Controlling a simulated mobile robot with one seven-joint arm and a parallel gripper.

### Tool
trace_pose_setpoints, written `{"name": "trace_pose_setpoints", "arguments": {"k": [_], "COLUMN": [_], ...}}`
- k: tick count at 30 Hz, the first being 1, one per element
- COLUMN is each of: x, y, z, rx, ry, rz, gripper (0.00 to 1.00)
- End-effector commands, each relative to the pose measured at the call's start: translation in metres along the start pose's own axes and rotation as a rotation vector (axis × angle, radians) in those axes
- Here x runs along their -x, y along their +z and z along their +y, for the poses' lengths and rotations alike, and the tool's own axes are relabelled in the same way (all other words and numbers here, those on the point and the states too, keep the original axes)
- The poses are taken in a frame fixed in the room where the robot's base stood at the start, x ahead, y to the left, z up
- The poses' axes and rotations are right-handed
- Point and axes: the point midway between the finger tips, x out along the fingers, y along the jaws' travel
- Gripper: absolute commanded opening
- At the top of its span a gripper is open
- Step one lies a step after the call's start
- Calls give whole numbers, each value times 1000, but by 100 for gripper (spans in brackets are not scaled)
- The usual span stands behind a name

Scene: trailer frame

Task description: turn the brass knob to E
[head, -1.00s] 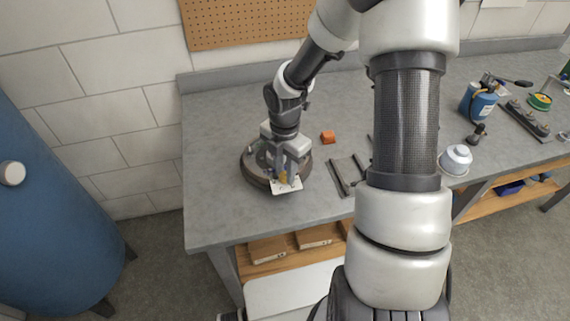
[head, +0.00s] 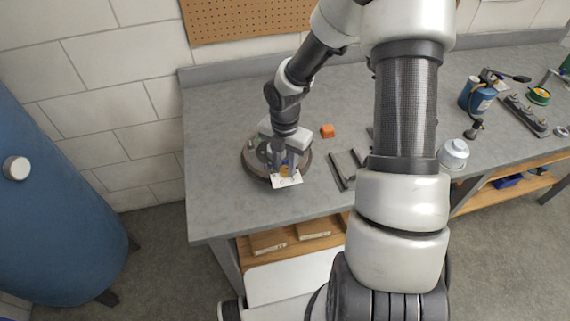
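The brass knob (head: 284,171) shows as a small yellow-brown patch at the front of a dark round turntable-like base (head: 250,168) on the grey bench. A white plate (head: 287,182) with small, unreadable marks lies just in front of the knob. My gripper (head: 285,169) points down over the base, with its two fingers apart on either side of the knob. The fingers hide part of the knob, and I cannot tell whether they touch it. The letter E and the knob's pointing direction are too small to read.
An orange block (head: 328,131) and dark metal bars (head: 341,172) lie right of the base. A white jar (head: 454,153), a blue torch canister (head: 477,97) and other tools stand farther right. A blue tank (head: 50,200) stands left. The bench's front left is clear.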

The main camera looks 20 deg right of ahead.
Motion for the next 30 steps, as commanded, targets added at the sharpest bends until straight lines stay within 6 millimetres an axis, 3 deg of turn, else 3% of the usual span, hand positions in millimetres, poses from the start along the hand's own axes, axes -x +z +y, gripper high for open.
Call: {"name": "trace_pose_setpoints", "arguments": {"k": [3,14,20,30], "x": [0,6,41,125], "y": [0,0,1,1], "z": [0,0,0,0], "rx": [0,-2,-3,-2], "ry": [0,0,2,2], "rz": [-1,-1,-4,-4], "gripper": [43,43,43,43]}}
